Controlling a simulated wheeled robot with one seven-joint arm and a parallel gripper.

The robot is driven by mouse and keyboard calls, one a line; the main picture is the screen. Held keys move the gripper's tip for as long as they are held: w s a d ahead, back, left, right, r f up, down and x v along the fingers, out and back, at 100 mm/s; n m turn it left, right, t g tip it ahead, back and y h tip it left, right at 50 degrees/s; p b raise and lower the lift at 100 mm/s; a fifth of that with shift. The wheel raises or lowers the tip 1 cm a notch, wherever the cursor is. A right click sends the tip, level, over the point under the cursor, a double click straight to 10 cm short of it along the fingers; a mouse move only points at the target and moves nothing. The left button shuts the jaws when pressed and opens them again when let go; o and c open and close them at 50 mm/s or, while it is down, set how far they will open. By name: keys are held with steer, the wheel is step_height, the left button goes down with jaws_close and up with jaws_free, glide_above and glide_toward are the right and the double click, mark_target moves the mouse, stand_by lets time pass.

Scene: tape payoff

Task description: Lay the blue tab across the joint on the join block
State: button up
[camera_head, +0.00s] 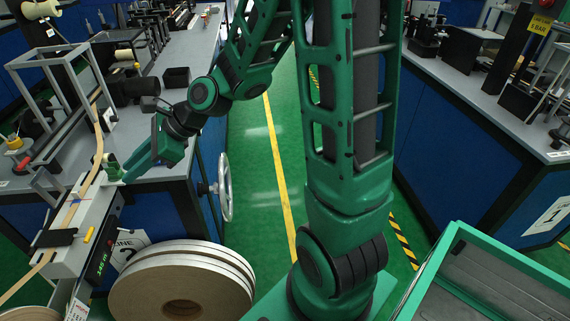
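The join block (100,207) is a pale grey block at the lower left, with a tan tape strip (92,180) running along it. A small blue patch (74,203) shows on the strip on top of the block; it looks like the blue tab, but it is too small to make out its edges or the joint beneath. My gripper (124,177) is just above the far right end of the block, pointing down and left, apart from the blue patch. A small green piece (112,171) is beside its tip. Whether the fingers are open or hold anything is too small to tell.
A black clamp-like piece (56,238) and a yellow piece (88,235) are on the block. Large tan tape rolls (140,295) stand below it. A grey metal frame (62,62) and a black box (176,77) stand on the bench. A green-rimmed bin (440,250) is at lower right.

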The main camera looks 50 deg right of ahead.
steer(key=s+d+f+n+g+h, duration=0.1)
steer(key=s+d+n+h, duration=0.2)
steer(key=s+d+n, duration=0.35)
steer(key=s+d+f+n+g+h, duration=0.1)
steer(key=s+d+n+h, duration=0.25)
steer(key=d, duration=0.65)
steer(key=s+d+r+n+g+h, duration=0.1)
steer(key=s+d+n+g, duration=0.1)
steer(key=s+d, duration=0.3)
steer(key=s+d+r+n+g+h, duration=0.1)
steer(key=s+d+n, duration=0.3)
steer(key=s, duration=1)
steer(key=shift+d+r+g, duration=0.2)
steer(key=shift+d+g, duration=0.3)
steer(key=shift+d, duration=0.45)
steer(key=shift+w+f, duration=0.25)
steer(key=shift+w, duration=0.35)
